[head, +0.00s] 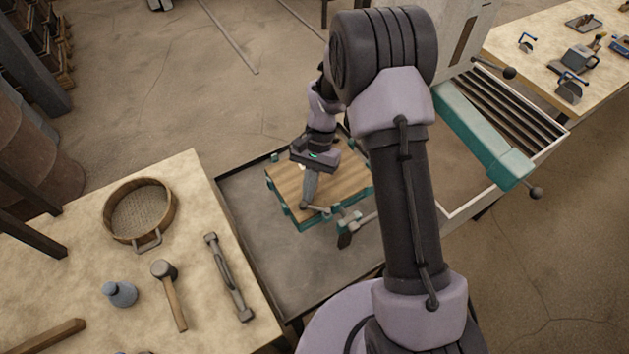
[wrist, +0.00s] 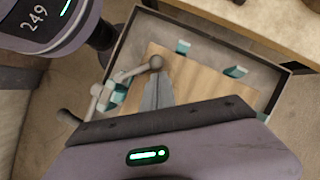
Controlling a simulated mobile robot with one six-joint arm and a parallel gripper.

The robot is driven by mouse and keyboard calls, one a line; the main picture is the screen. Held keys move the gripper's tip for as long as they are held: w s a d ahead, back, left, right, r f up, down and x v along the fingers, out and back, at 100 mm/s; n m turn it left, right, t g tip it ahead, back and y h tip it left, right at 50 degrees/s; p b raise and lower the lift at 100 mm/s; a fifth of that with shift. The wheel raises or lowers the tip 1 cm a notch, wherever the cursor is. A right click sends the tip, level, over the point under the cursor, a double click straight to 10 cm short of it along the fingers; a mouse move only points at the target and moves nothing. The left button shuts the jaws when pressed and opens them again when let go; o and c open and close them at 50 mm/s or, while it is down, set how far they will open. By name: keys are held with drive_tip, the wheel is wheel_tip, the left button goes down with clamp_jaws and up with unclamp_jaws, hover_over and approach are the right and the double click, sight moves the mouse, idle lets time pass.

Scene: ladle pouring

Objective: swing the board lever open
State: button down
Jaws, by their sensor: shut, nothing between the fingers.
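A wooden board (head: 287,180) with teal clamps lies in a dark shallow tray at the middle of the head view. It also shows in the wrist view (wrist: 205,82). The grey board lever (wrist: 128,74) ends in a round knob (wrist: 155,62) over the board's near edge; its other end meets a bracket beside the board. In the head view the lever (head: 322,209) lies at the board's front edge. My gripper (head: 307,201) points down with its fingers shut and empty. In the wrist view its fingertips (wrist: 156,84) are right beside the knob; I cannot tell whether they touch.
The tray rim (head: 244,246) surrounds the board. A left table (head: 70,285) holds a sieve (head: 140,211), a mallet (head: 170,292) and a grey flask (head: 119,294). A slatted metal frame with a teal bar (head: 480,135) stands to the right. My arm hides part of the tray.

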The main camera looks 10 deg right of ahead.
sight(303, 220)
drive_tip(key=n, duration=0.1)
drive_tip(key=s+a+n+h+p, duration=0.1)
drive_tip(key=n, duration=0.1)
drive_tip(key=a+n+p, duration=0.1)
drive_tip(key=shift+s+r+n+g+h, duration=0.1)
drive_tip(key=shift+s+n+g+h, duration=0.2)
drive_tip(key=shift+s+g+h, duration=0.1)
drive_tip(key=shift+s+a+n+h+p, duration=0.25)
drive_tip(key=shift+s+n+h+p, duration=0.3)
drive_tip(key=shift+n, duration=0.55)
drive_tip(key=shift+s+a+n+h+p, duration=0.25)
drive_tip(key=shift+s+n+h+p, duration=0.25)
drive_tip(key=shift+n, duration=0.6)
drive_tip(key=shift+s, duration=0.15)
drive_tip(key=p+v, duration=0.3)
drive_tip(key=v, duration=1.4)
drive_tip(key=shift+w, duration=0.3)
